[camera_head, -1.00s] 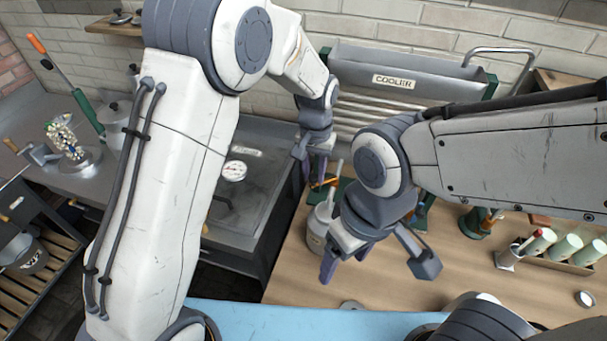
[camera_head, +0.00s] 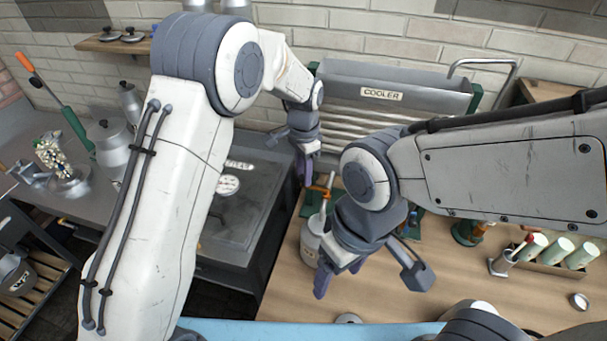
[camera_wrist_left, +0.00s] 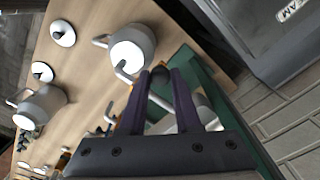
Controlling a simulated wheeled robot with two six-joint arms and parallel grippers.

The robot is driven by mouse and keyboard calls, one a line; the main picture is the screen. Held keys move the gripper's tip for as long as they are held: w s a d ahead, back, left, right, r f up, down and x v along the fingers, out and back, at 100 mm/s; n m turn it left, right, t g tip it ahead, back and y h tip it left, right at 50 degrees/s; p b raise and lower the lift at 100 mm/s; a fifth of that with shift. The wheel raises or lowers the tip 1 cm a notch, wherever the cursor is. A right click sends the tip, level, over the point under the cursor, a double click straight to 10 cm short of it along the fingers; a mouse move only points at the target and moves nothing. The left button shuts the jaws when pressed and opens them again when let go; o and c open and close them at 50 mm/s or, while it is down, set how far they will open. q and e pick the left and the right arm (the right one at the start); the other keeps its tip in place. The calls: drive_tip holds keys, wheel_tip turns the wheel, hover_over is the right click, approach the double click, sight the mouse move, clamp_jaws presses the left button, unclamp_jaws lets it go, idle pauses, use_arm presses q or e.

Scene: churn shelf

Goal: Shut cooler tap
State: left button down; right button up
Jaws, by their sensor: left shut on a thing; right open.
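The grey cooler (camera_head: 410,88), labelled COOLER, stands against the brick wall in the head view, with ribbed pipes below its trough. My left gripper (camera_head: 303,175) is near the cooler's lower left end. In the left wrist view its purple fingers (camera_wrist_left: 160,88) close around a small dark round knob (camera_wrist_left: 160,74) at their tips, apparently the tap handle. The tap's body is mostly hidden, and its setting cannot be told. My right gripper (camera_head: 368,280) is open and empty above the wooden counter, lower in the head view.
A pale metal can (camera_head: 311,240) stands on the counter beside my right gripper. Several green-white cylinders (camera_head: 561,252) sit in a rack at right. A steam table with a gauge (camera_head: 228,185) stands left of the counter.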

use_arm(q)
drive_tip(key=shift+w+r, duration=0.1)
idle(0.4)
drive_tip(key=c, duration=0.6)
unclamp_jaws()
drive_tip(key=shift+r, duration=0.35)
wheel_tip(320, 180, up, 10)
drive_tip(key=b, duration=0.3)
drive_tip(key=shift+f, duration=0.15)
